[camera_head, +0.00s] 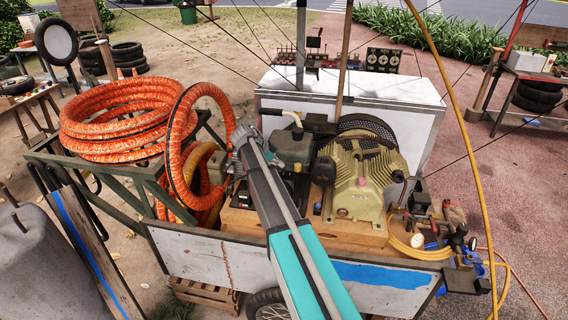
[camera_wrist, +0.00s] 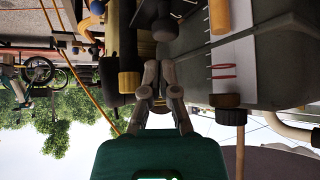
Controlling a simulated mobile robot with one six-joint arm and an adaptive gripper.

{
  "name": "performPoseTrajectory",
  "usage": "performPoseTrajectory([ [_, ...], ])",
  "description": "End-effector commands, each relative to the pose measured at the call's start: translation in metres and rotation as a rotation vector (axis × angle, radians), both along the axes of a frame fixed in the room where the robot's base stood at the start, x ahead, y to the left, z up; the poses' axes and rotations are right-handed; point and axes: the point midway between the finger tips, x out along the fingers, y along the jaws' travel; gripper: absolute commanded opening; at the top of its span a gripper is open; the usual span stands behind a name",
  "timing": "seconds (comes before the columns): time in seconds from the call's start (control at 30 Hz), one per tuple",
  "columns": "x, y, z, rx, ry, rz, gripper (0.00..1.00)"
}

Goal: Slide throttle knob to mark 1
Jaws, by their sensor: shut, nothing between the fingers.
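My gripper (camera_head: 243,136) is beside the dark engine (camera_head: 290,148) on the cart in the head view. In the wrist view my gripper (camera_wrist: 159,78) has its fingertips close together with nothing between them. To their right is a white plate (camera_wrist: 232,52) with red marks. A tan cylindrical knob (camera_wrist: 219,15) lies over the plate's upper part, apart from the fingers. A dark brown ribbed knob (camera_wrist: 228,103) with a wooden rod is at the plate's lower end. I cannot tell for certain which is the throttle knob. The mark numbers are unreadable.
A dark round knob (camera_wrist: 165,29) and a yellow-brown ribbed knob (camera_wrist: 129,83) are close to the fingers. The cart (camera_head: 205,256) also holds a tan compressor (camera_head: 355,185). Orange hose coils (camera_head: 105,125) lie to the left. A yellow hose (camera_head: 455,110) arches on the right.

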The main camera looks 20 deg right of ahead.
Motion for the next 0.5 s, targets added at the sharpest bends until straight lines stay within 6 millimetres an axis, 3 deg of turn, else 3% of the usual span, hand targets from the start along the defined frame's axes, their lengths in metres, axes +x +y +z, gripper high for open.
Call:
performPoseTrajectory([
  [0.1, 0.001, 0.01, 0.015, 0.0, 0.001, 0.002, 0.0],
  [0.5, 0.003, 0.037, 0.043, 0.001, 0.001, 0.001, 0.0],
])
